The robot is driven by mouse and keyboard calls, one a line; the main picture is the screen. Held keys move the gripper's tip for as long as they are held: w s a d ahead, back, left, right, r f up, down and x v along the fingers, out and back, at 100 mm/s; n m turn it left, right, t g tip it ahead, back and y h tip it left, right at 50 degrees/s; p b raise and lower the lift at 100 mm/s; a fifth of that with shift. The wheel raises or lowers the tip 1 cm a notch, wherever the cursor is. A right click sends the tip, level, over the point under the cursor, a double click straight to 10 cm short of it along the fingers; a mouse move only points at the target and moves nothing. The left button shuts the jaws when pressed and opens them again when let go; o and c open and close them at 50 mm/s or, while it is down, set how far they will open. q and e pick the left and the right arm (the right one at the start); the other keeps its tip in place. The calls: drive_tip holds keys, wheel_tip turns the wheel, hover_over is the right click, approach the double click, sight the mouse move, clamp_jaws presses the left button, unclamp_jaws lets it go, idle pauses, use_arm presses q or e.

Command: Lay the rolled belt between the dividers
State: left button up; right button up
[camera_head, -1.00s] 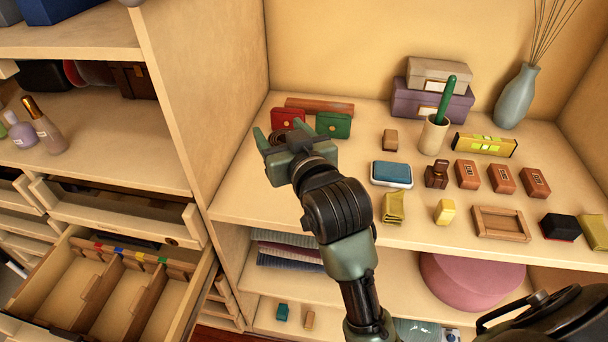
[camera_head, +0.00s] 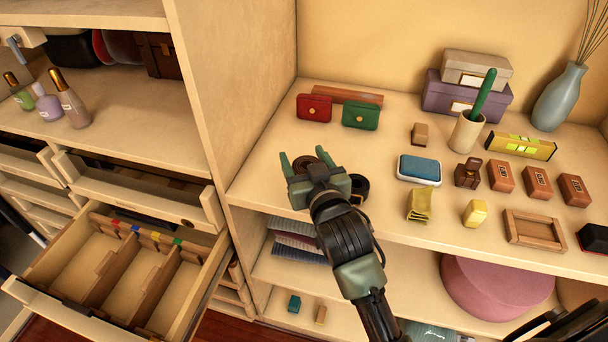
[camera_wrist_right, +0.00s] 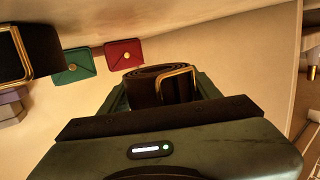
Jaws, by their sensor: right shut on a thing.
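My right gripper (camera_head: 303,162) is shut on the rolled belt, above the front left part of the shelf top. In the right wrist view the belt (camera_wrist_right: 147,86) is a dark brown coil with a gold buckle, between the fingers. The open drawer (camera_head: 62,308) is at lower left, with wooden dividers (camera_head: 155,292) running front to back and coloured tabs along its back. The spaces between the dividers look empty. A second, black rolled belt (camera_head: 358,188) lies just right of my gripper; it also shows in the right wrist view (camera_wrist_right: 38,50). My left gripper is not in view.
Red (camera_head: 314,108) and green (camera_head: 360,115) purses stand behind my gripper. A blue-topped case (camera_head: 419,168) and several small boxes lie to the right. An upright wooden panel (camera_head: 225,90) separates the shelf from the drawer side. Bottles (camera_head: 73,108) stand on a shelf above the drawer.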

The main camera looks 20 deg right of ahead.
drive_tip(key=shift+f, duration=2.2)
drive_tip(key=shift+f+b, duration=0.2)
drive_tip(key=shift+b, duration=0.15)
drive_tip(key=o, duration=1.2)
drive_tip(key=shift+o, duration=0.2)
